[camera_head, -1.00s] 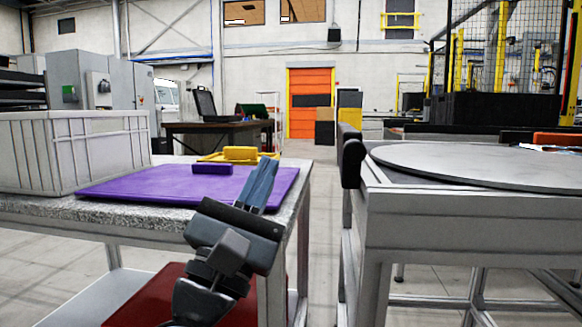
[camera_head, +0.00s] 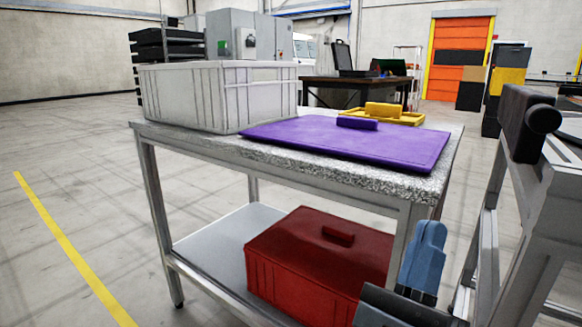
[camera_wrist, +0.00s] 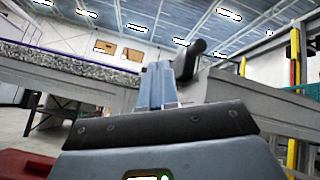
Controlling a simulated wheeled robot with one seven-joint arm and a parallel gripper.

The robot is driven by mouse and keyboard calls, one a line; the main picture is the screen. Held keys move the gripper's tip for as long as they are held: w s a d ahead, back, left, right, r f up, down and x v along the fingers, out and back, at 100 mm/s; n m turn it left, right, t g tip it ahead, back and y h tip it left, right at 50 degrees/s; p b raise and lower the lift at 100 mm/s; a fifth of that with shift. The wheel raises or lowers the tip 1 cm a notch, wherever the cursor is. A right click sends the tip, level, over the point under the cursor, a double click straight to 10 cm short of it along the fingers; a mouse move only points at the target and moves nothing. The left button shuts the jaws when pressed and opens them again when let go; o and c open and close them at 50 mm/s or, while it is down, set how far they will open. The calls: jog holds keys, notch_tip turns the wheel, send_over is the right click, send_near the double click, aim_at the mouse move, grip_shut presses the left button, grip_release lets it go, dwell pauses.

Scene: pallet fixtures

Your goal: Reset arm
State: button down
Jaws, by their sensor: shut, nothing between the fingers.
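My gripper (camera_head: 428,245) is at the lower right of the head view, in front of the table's right end and below the level of its top. Its blue fingers are together with nothing between them. The fingers also show in the middle of the wrist view (camera_wrist: 158,85), pointing up, with the table edge to the left and a grey frame to the right. Most of my arm is out of the head view.
A table (camera_head: 290,157) holds a white crate (camera_head: 215,98), a purple board (camera_head: 350,138) and a yellow piece (camera_head: 384,109). A red box (camera_head: 320,262) sits on its lower shelf. A grey frame (camera_head: 535,215) stands at the right. Floor at the left is clear.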

jog(key=s+d+f+m+g+y, duration=0.25)
jog(key=s+f+m+y, duration=0.35)
jog(key=s+m, duration=0.5)
jog(key=s+d+f+m+g+y, duration=0.2)
jog(key=s+f+m+g+y, duration=0.15)
jog(key=s+f+m, duration=0.75)
jog(key=s+d+f+m+g+y, duration=0.2)
jog(key=s+f+m+y, duration=0.3)
jog(key=s+m, duration=0.6)
notch_tip(320, 180, up, 32)
jog(key=w+m+y+p, duration=0.1)
jog(key=m+p, duration=0.1)
jog(key=p, duration=2.9)
jog(key=shift+w+r, duration=0.15)
jog(key=shift+d, duration=0.15)
